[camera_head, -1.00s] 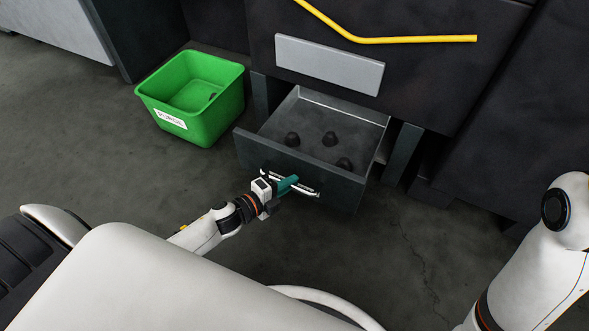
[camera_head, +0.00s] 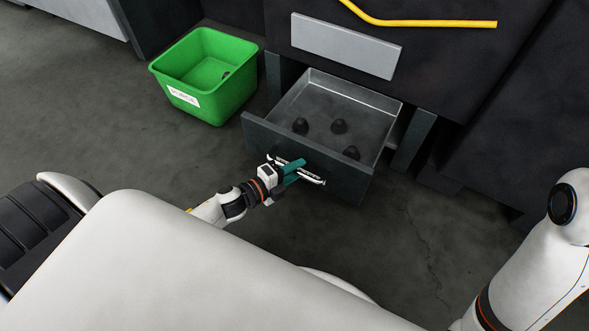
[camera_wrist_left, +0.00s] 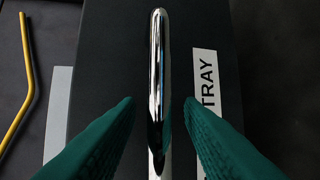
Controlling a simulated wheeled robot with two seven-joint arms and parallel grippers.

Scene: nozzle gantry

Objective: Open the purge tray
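The purge tray is a dark drawer (camera_head: 305,165) under the machine. It stands pulled out, with several dark lumps on its grey floor. A shiny bar handle (camera_head: 318,180) runs across its front; it also shows upright in the left wrist view (camera_wrist_left: 157,70), beside a white label (camera_wrist_left: 205,85) reading "TRAY". My left gripper (camera_head: 297,170) is at the handle. Its teal fingers (camera_wrist_left: 160,102) are spread, one on each side of the bar, with visible gaps to it. My right gripper is out of view; only part of my right arm shows at the right edge.
A green bin (camera_head: 208,80) with a white label stands on the floor left of the drawer. A grey panel (camera_head: 346,45) and a yellow bar (camera_head: 430,23) are on the machine above. The floor in front of the drawer is clear apart from my own body.

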